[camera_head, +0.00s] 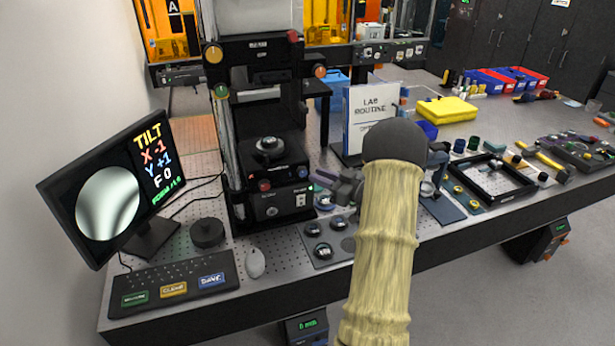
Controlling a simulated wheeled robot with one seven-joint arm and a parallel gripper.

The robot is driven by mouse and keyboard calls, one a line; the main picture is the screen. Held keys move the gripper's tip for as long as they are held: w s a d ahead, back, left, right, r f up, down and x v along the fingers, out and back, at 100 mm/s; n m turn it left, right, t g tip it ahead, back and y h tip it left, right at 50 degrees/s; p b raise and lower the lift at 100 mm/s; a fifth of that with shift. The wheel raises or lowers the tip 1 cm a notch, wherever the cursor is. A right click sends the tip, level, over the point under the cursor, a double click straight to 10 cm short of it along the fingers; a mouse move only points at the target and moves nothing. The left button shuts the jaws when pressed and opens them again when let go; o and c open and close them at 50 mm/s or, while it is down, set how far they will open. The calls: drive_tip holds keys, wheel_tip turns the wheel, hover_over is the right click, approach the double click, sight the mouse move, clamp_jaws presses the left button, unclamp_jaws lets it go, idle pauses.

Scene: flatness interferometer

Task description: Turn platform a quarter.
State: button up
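The interferometer (262,48) is a tall black instrument on the perforated bench, with coloured knobs. Low in its open bay is a dark platform (290,150) with a small round metal piece (268,146) on it. My arm, in a cream sleeve with a dark rounded joint, reaches in from the bottom, right of the instrument. A grey shape that looks like my gripper (340,188) shows left of the sleeve, low beside the instrument's base and apart from the platform. Its fingers are too small and partly hidden to judge. The monitor (110,185) reads TILT X -1, Y +1, F 0.
A keypad (172,289), mouse (255,263) and black round knob (207,232) lie at the front left. A plate with round pieces (318,262) lies before the instrument. A "LAB ROUTINE" sign (374,112) stands at its right. Trays and tools crowd the right bench.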

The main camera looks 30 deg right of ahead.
drive_tip(key=shift+s+d, duration=0.1)
drive_tip(key=shift+s, duration=0.15)
